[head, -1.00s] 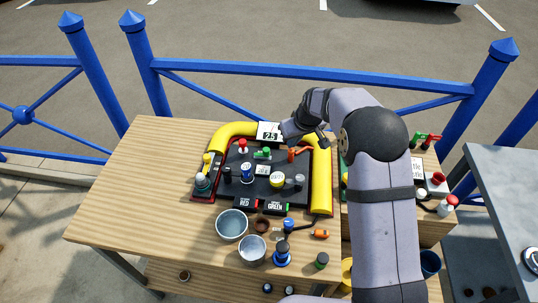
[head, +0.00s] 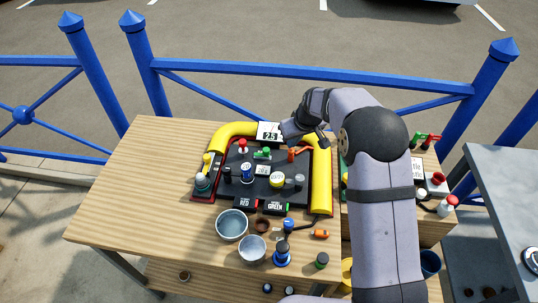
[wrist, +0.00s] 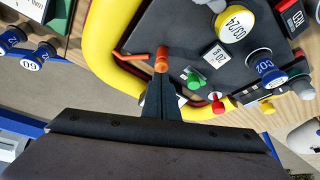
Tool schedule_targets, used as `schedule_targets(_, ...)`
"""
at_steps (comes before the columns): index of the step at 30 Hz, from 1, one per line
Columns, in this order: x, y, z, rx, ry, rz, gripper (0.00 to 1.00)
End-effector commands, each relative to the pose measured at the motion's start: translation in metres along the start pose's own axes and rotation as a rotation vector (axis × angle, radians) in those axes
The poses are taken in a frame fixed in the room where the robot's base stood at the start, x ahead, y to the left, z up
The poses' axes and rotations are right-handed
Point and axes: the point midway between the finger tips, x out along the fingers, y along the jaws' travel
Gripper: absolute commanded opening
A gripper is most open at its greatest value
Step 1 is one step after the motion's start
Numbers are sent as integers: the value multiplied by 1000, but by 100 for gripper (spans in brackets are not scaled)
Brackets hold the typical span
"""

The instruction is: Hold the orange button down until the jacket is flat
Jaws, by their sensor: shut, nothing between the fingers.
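The orange button (head: 291,156) stands on the dark board, near the right arm of the yellow jacket tube (head: 321,185). In the wrist view the orange button (wrist: 161,60) is a short upright cylinder with an orange bar beside it. My gripper (wrist: 161,78) is shut and empty, its fingertips right at the button. I cannot tell whether the button is pressed in. In the head view my gripper (head: 291,140) is partly hidden by my arm. The yellow tube looks rounded and full and curves around the board's left, back and right sides.
A white sign reading 2.5 (head: 269,132) stands at the back of the board. Green (wrist: 193,80) and red (wrist: 219,107) knobs are close to my gripper. Bowls (head: 232,225) and small bottles stand in front. The table's left side is clear. A blue railing (head: 300,75) runs behind.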

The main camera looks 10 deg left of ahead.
Motion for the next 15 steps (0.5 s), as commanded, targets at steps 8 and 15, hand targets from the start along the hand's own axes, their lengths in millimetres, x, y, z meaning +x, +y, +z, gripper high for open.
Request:
schedule_targets(8,2,0,1,0,0,0,0)
schedule_targets(15,8,0,4,0,0,0,0)
